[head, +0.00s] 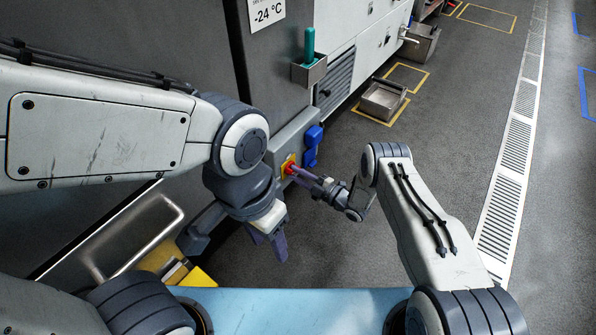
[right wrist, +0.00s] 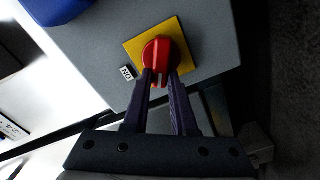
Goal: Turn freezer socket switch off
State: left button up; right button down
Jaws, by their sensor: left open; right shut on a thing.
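The freezer socket switch (right wrist: 157,56) is a red rotary knob on a yellow square plate (right wrist: 184,40). In the head view the red knob (head: 289,169) shows small on the grey box at the freezer's side. My right gripper (right wrist: 160,80) is shut on the knob's grip, one purple finger on each side. In the head view my right gripper (head: 300,174) reaches the knob from the right. A small label reading "ON" (right wrist: 127,73) is beside the plate. My left gripper (head: 268,242) is open and empty, pointing down, left of and below the switch.
A blue plug (head: 313,140) is on the grey box (head: 285,140) beside the switch. A teal-handled tool (head: 309,45) stands in a metal holder on the freezer (head: 200,40). A metal bin (head: 383,100) stands on the floor within yellow tape. The floor to the right is clear.

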jog(key=shift+s+f+n+p, duration=0.1)
jog(key=shift+f+n+p, duration=0.15)
jog(key=shift+n, duration=0.7)
jog(key=shift+s+f+n+p, duration=0.1)
jog(key=shift+n+p, duration=0.15)
jog(key=shift+n, duration=0.75)
jog(key=shift+f+n+p, duration=0.2)
jog(key=shift+n+p, duration=0.05)
jog(key=shift+n, duration=1)
jog(key=c, duration=0.7)
grip_release()
jog(key=p+v, duration=0.4)
jog(key=v, duration=0.6)
jog(key=shift+s+d, duration=0.1)
jog(key=shift+d, duration=0.05)
